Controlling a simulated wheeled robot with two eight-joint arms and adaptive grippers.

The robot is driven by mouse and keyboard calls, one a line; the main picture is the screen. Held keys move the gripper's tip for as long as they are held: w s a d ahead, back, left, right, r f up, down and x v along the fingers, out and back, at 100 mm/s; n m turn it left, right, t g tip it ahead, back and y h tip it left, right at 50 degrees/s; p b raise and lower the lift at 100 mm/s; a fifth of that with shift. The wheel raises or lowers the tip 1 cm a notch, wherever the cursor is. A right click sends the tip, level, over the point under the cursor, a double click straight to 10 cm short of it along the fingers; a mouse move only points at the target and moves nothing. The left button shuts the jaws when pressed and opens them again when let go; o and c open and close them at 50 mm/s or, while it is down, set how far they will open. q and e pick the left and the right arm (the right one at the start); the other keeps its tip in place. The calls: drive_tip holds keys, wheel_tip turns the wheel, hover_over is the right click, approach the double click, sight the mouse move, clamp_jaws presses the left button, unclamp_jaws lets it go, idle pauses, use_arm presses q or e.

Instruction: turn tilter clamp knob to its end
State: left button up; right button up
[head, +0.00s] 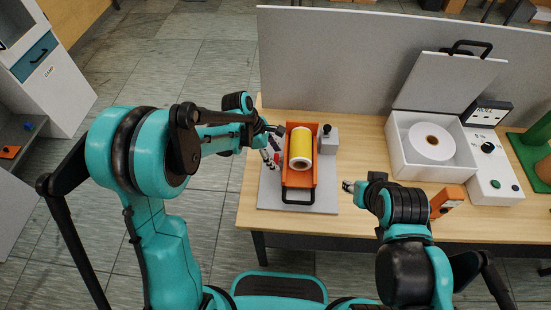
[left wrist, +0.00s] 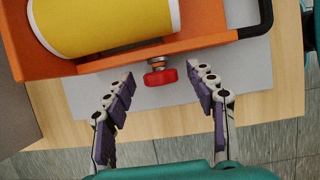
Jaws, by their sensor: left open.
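The tilter is an orange tray (head: 313,180) with a black handle (head: 298,195), on a grey base plate (head: 325,205). A yellow roll (head: 301,145) lies in the tray. The red clamp knob (left wrist: 161,77) sits on a short metal shaft at the tray's side in the left wrist view. My left gripper (head: 271,146) is at the tray's left side. In the left wrist view its fingers (left wrist: 162,78) are spread, one on each side of the knob, with gaps between them and it. My right gripper (head: 350,187) is right of the base plate, above the table; its finger opening is too small to tell.
A grey block with a black knob (head: 329,140) stands right of the tray. Further right are an open white box (head: 395,140) with a white roll (head: 431,142), a control panel (head: 490,170) and an orange block (head: 447,200). A grey partition (head: 330,60) closes the table's back.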

use_arm(q)
drive_tip(key=shift+d+f, duration=0.2)
drive_tip(key=shift+f, duration=0.25)
drive_tip(key=c, duration=1.2)
drive_tip(key=shift+o, duration=0.2)
drive_tip(key=shift+s, duration=0.1)
drive_tip(key=t+b, duration=0.1)
drive_tip(key=t, duration=0.2)
drive_tip(key=shift+s+f+m+b, duration=0.1)
drive_tip(key=shift+s+m+b, duration=0.15)
drive_tip(key=shift+m+b, duration=0.15)
drive_tip(key=shift+s+m+t+b, duration=0.15)
drive_tip(key=shift+m+t+b, duration=0.15)
drive_tip(key=shift+t+b, duration=1.2)
drive_tip(key=shift+t+h, duration=0.3)
